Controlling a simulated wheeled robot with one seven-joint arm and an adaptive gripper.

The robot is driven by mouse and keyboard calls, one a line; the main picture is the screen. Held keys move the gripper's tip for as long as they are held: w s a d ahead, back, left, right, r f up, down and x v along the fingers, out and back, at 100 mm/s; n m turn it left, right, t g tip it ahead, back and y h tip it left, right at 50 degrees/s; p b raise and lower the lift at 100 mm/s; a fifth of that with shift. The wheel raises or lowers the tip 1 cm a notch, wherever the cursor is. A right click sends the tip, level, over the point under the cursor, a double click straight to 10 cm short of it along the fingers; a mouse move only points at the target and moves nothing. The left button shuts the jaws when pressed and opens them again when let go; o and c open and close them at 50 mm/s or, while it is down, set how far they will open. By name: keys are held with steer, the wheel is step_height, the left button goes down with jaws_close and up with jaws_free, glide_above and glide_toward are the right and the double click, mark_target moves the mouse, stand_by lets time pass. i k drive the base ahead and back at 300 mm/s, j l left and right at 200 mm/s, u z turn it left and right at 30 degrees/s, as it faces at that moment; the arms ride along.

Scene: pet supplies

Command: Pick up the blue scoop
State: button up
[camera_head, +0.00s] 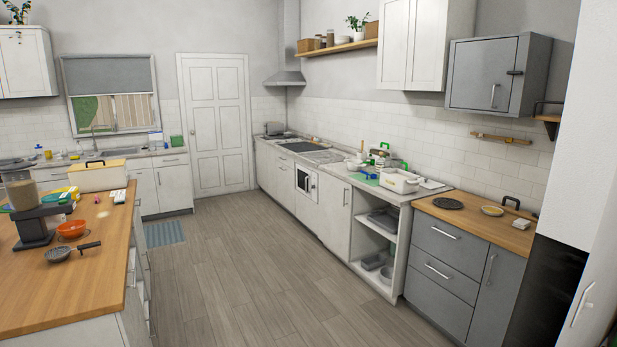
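I cannot pick out the blue scoop for certain at this distance. A small blue item (155,136) stands on the far left counter near the window, too small to identify. Small items, some with blue or green parts, lie around the yellow box on the wooden island, but their shapes are unclear. My gripper is not in view.
The wooden island (105,255) at left holds a cream box (98,177), an orange bowl (71,229) and a dark-handled strainer (60,253). A white bin (400,182) stands on the right counter among several small items. The wooden floor (235,275) between is clear.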

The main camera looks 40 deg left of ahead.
mark_target(373, 175)
steer(key=u, duration=1.2)
